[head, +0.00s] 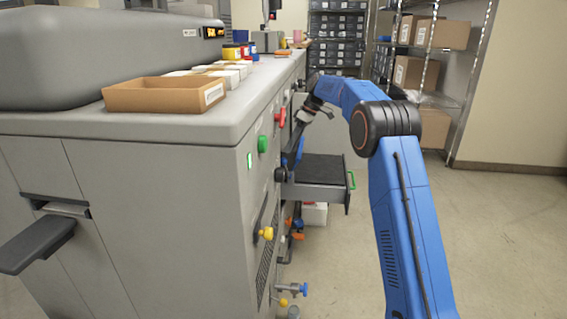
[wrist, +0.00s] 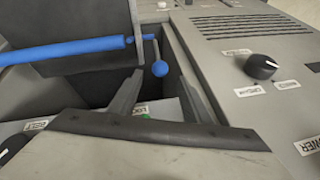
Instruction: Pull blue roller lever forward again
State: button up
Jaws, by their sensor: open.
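The blue roller lever shows in the wrist view as a blue ball knob (wrist: 160,69) on a thin stem, beside the end of a long blue roller (wrist: 68,50). My gripper (wrist: 161,76) is open, and its two dark fingers stand to either side of the ball in the picture. No contact with the ball is visible, and I cannot tell how far it lies beyond the fingertips. In the head view my gripper is small and dark against the machine's side, and the lever cannot be made out clearly there.
An open drawer (head: 320,168) with a green handle (head: 351,180) juts from the grey machine (head: 200,190) below my wrist. A black knob (wrist: 262,66) sits on the panel at right in the wrist view. A cardboard tray (head: 165,95) lies on top. Floor at right is clear.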

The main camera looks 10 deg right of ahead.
aim_at(284, 160)
jog(key=x, duration=0.8)
jog(key=shift+f, duration=0.2)
grip_shut()
